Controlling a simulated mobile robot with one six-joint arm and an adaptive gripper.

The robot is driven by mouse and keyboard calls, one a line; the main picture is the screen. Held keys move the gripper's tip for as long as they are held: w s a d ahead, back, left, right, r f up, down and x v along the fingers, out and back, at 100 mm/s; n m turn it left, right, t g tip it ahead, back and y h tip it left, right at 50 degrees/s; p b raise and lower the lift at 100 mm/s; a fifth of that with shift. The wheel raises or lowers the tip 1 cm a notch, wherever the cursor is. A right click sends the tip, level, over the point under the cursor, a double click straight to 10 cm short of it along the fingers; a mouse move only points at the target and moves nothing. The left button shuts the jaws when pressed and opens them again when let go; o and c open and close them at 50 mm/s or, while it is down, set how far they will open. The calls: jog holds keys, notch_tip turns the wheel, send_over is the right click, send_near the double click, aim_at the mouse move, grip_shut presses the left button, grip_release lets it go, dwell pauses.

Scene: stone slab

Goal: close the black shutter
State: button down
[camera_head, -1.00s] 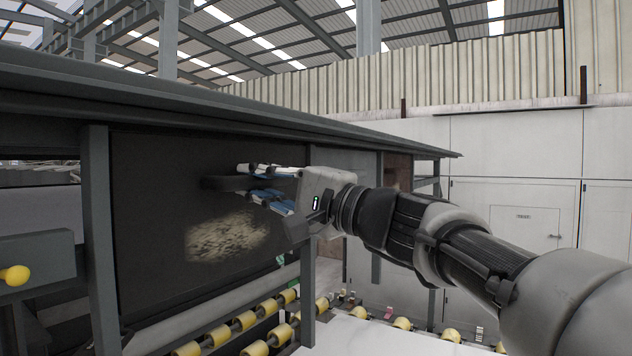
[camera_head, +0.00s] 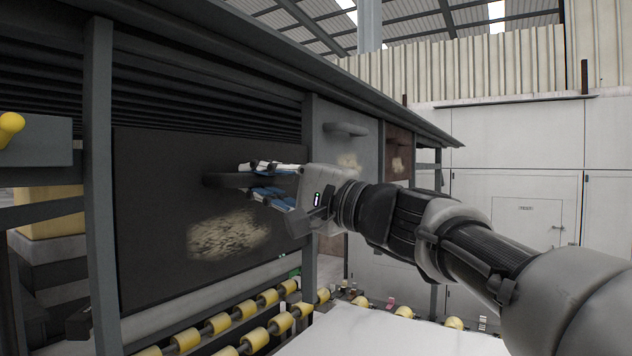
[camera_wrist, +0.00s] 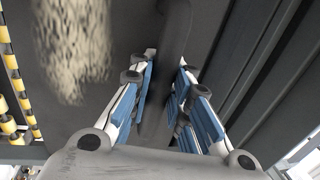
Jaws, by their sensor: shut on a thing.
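The black shutter (camera_head: 150,190) is a dark upright panel with a pale worn patch, hanging between two grey posts in the head view. Its top edge lies below dark horizontal slats, and its lower edge is close to the grey tube above the rollers. A dark bar handle (camera_head: 226,180) sticks out from it. My gripper (camera_head: 262,182) is shut on this handle, with its blue-padded fingers above and below it. In the wrist view the handle (camera_wrist: 172,50) runs between the fingers (camera_wrist: 163,92), and the worn patch shows at the upper left.
A grey shutter (camera_head: 345,155) with its own handle and a brown one (camera_head: 398,155) are further right. Yellow rollers (camera_head: 268,298) run below the black shutter, beside a white surface (camera_head: 390,335). Grey posts (camera_head: 101,180) flank the panel. A yellow knob (camera_head: 10,125) is at the left.

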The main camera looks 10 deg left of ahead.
notch_tip(320, 180, down, 13)
jog(key=b, duration=1.2)
jog(key=shift+f, duration=0.15)
jog(key=shift+w+f, duration=0.1)
jog(key=shift+f, duration=0.15)
jog(key=c, duration=1.9)
grip_release()
jog(key=shift+f, duration=0.1)
jog(key=o, duration=0.4)
jog(key=shift+d+r, duration=0.1)
jog(key=shift+r, duration=0.1)
jog(key=v, duration=1.2)
